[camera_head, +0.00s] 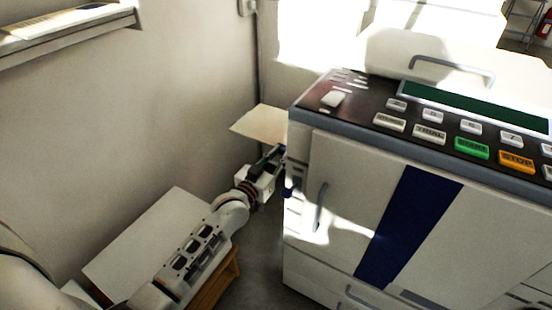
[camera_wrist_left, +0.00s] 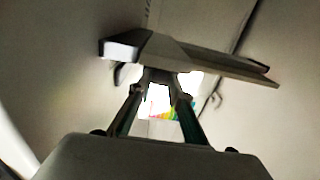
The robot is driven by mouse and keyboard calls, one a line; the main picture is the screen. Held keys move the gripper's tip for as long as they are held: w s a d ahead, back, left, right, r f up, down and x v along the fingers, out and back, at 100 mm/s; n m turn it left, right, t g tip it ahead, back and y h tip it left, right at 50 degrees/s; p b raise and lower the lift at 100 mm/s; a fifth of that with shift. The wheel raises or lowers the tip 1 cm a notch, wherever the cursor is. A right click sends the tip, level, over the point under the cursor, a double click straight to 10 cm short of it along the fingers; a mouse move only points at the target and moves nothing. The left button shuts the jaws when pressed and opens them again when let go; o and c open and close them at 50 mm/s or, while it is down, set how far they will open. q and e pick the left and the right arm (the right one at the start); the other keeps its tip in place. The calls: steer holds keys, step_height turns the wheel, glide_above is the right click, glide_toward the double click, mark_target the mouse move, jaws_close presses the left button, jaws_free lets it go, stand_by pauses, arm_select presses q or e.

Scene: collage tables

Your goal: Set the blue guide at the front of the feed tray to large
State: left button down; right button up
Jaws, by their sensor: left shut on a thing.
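The feed tray (camera_head: 262,124) is a pale flat plate that sticks out from the left side of the big copier-like machine (camera_head: 340,190). My left gripper (camera_head: 278,152) is at the tray's front edge, close to the machine's side. In the left wrist view, the two fingers of my left gripper (camera_wrist_left: 161,92) close in on a small dark piece below a slab, apparently the tray (camera_wrist_left: 215,60). This piece seems to be the blue guide, but its colour is lost in shadow and the head view hides it behind the gripper. My right gripper is out of view.
The machine's panel has several buttons, including a green one (camera_head: 472,148) and an orange one (camera_head: 516,161). A small dark blue knob (camera_head: 287,192) is on its left side, below my gripper. A pale-topped table (camera_head: 150,240) stands under my left arm. The wall is close on the left.

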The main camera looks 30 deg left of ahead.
arm_select(q)
steer(key=c, duration=1.8)
jaws_free()
steer(key=shift+c, duration=0.2)
steer(key=s+a, duration=0.1)
steer(key=s, duration=1.1)
